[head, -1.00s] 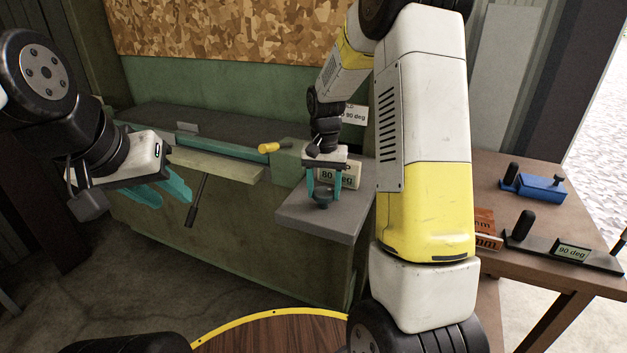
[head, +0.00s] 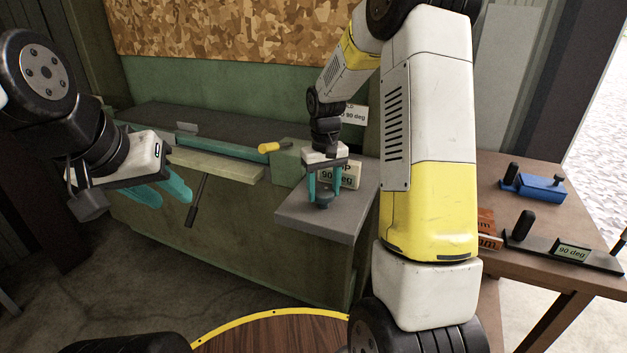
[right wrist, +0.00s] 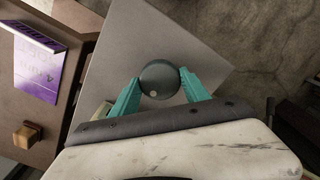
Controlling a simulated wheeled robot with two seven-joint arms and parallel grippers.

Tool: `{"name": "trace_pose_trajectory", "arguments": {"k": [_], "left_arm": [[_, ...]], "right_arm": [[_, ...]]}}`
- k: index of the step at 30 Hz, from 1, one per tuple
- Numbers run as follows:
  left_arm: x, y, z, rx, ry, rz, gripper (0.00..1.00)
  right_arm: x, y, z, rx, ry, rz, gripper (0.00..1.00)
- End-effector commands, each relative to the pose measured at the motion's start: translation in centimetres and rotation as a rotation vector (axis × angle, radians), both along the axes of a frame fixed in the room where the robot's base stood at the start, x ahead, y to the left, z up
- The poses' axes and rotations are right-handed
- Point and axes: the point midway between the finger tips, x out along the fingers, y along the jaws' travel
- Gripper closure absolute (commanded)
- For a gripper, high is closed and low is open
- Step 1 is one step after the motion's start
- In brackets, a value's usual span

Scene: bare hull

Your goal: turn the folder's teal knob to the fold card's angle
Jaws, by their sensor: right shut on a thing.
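The folder (head: 230,235) is a long green machine with a grey shelf at its right end. Its teal knob (head: 323,203) stands on that shelf. My right gripper (head: 324,196) points down and is shut on the knob; in the right wrist view, the knob's round dark top (right wrist: 159,76) sits between the teal fingers. A readout plate (head: 347,176) behind the gripper shows 90 deg, its upper line partly covered. The fold card (head: 358,115) on the wall reads 90 deg, partly hidden by my right arm. My left gripper (head: 176,202) is open and empty at the folder's left.
A yellow-tipped handle (head: 268,147) and a dark lever (head: 196,202) stick out from the folder. On the right, a brown table (head: 490,185) holds a blue tool (head: 540,187), an orange block (head: 487,222) and a black gauge marked 90 deg (head: 572,252).

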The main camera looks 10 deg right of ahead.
Motion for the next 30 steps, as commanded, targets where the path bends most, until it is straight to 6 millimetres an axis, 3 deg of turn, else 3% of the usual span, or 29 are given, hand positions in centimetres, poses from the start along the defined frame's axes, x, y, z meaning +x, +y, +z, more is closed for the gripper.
{"name": "trace_pose_trajectory", "arguments": {"k": [10, 11, 14, 24, 30], "left_arm": [[0.0, 0.0, 0.0, 0.0, 0.0, 0.0, 0.64], [0.0, 0.0, 0.0, 0.0, 0.0, 0.0, 0.64], [0.0, 0.0, 0.0, 0.0, 0.0, 0.0, 0.64], [0.0, 0.0, 0.0, 0.0, 0.0, 0.0, 0.64], [0.0, 0.0, 0.0, 0.0, 0.0, 0.0, 0.64]], "right_arm": [[0.1, 0.0, 0.1, 0.0, -0.004, 0.002, 0.87], [0.1, 0.0, 0.1, 0.0, -0.004, 0.001, 0.44], [0.1, 0.0, 0.1, 0.001, -0.004, 0.001, 0.25], [0.1, 0.0, 0.2, 0.0, -0.002, 0.001, 0.25], [0.1, 0.0, 2.8, 0.0, -0.005, 0.001, 0.25]]}}
